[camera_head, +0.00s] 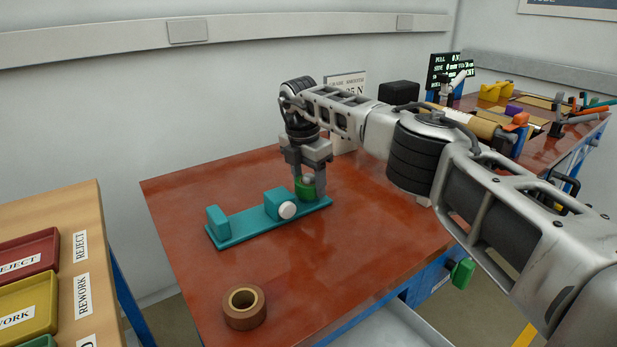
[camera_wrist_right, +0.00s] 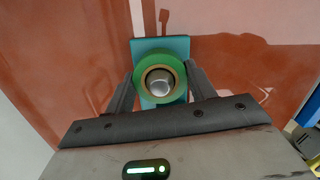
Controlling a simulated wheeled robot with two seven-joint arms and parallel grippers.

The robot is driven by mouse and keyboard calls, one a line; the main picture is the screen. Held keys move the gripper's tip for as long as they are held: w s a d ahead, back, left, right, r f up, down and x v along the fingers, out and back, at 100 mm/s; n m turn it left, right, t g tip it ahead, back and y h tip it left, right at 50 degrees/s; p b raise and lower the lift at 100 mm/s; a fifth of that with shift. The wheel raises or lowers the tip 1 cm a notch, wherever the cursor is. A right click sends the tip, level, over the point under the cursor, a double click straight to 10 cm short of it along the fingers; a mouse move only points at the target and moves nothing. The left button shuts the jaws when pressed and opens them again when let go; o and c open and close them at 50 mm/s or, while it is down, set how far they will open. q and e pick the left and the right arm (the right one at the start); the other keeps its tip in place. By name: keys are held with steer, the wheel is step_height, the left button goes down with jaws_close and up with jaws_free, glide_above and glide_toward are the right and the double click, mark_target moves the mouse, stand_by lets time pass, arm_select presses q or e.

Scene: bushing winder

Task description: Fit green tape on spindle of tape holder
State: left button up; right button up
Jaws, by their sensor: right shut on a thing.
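The teal tape holder (camera_head: 250,224) lies on the red-brown table, with one block at its left end and another block with a white knob near its middle. The green tape (camera_head: 305,190) is at the holder's right end, between the fingers of my right gripper (camera_head: 306,186). In the right wrist view, the shut fingers flank the green tape (camera_wrist_right: 139,73). The grey round top of the spindle (camera_wrist_right: 159,86) shows inside the tape's brown core, so the ring looks around it. How far down the tape sits is hard to tell. My left gripper is out of view.
A brown tape roll (camera_head: 245,307) lies near the table's front edge. Labelled trays (camera_head: 28,307) stand on a separate bench at left. A white sign and a black box (camera_head: 399,93) stand at the back. The table's front middle is clear.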

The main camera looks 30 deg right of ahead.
stand_by(0.3)
steer(key=o, duration=1.1)
steer(key=shift+c, duration=0.2)
step_height(320, 180, up, 16)
steer(key=a+p, duration=0.2)
steer(key=shift+s, duration=0.3)
steer(key=shift+f, duration=0.15)
